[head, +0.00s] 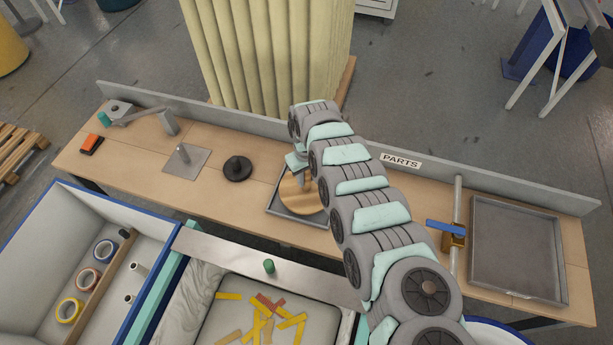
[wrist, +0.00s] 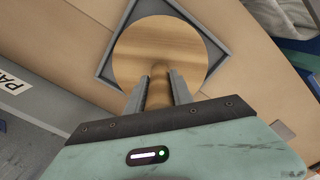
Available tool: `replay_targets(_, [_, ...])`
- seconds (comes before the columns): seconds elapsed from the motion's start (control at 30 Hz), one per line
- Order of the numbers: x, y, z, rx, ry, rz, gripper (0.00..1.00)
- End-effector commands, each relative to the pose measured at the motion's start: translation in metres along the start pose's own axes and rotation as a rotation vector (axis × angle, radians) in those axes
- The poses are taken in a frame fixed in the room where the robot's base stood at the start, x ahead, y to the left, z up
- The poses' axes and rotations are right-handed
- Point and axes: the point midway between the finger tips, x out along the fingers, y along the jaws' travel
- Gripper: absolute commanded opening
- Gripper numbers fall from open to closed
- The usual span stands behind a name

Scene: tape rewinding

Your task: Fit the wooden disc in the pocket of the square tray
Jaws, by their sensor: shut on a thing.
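The wooden disc (head: 297,198) is round and pale, with a round wooden handle (wrist: 159,92) rising from its middle. My gripper (wrist: 157,86) is shut on this handle, one finger on each side. The disc (wrist: 160,40) lies over the square grey tray (head: 301,217) and hides its middle and any pocket. In the wrist view the tray's rim (wrist: 104,68) shows around the disc, turned like a diamond. I cannot tell whether the disc is seated or held just above the tray floor. My arm hides the tray's right side in the head view.
A black round knobbed piece (head: 238,168) and a metal plate with a pin (head: 185,160) stand to the left on the bench. A large empty grey tray (head: 515,250) and a post with a blue-topped clamp (head: 452,232) are at the right. A low wall (head: 420,168) runs behind.

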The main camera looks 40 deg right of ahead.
Motion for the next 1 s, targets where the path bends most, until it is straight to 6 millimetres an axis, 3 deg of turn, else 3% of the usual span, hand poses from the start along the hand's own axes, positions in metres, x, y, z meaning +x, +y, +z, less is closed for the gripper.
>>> replay_targets(1.0, [0.013, 0.000, -0.001, -0.001, 0.002, 0.000, 0.00])
